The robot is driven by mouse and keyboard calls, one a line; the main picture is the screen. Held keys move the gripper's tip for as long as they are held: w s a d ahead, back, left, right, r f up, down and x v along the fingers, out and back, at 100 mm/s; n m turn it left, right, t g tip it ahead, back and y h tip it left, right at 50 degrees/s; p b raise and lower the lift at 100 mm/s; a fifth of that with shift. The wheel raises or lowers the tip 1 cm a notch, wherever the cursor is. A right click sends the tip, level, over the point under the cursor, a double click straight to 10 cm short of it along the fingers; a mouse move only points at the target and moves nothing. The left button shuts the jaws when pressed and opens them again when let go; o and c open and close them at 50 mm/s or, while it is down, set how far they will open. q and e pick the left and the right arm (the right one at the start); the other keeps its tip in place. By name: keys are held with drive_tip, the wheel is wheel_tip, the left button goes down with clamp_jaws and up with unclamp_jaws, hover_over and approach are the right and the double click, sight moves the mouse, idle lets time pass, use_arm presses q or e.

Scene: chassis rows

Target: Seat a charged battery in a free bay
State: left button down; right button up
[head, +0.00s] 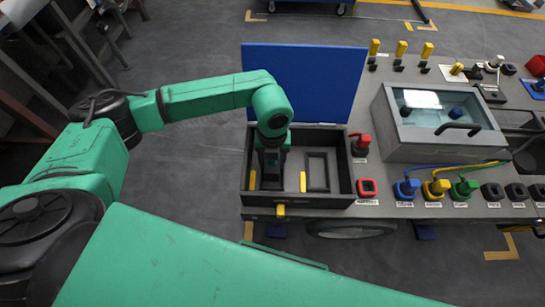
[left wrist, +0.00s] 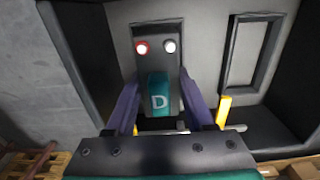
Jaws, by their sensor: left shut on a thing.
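A dark battery (left wrist: 157,62) with a teal label marked D shows in the left wrist view, with a glowing red lamp and a pale lamp on top. My left gripper (left wrist: 158,104) is shut on it, one finger on each side. In the head view my left gripper (head: 271,166) reaches down into the left part of an open dark box (head: 300,208). Its fingers and the arm hide most of the battery there, and I cannot tell how deep it sits. An empty framed bay (head: 317,172) lies to the right. My right gripper is not in view.
The blue lid (head: 305,78) stands open behind the box. Yellow strips (head: 303,181) stand beside the bays. Right of the box are a red plug (head: 361,141), a red-framed socket (head: 367,187), a glass-topped case (head: 435,120) and coloured cable plugs (head: 436,188).

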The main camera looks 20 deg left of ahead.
use_arm(q)
drive_tip(key=shift+s+d, duration=0.1)
drive_tip(key=shift+s, duration=0.15)
idle(0.5)
idle(0.7)
drive_tip(key=shift+f+b, duration=0.9)
drive_tip(key=shift+f, duration=0.15)
drive_tip(key=shift+s, duration=0.15)
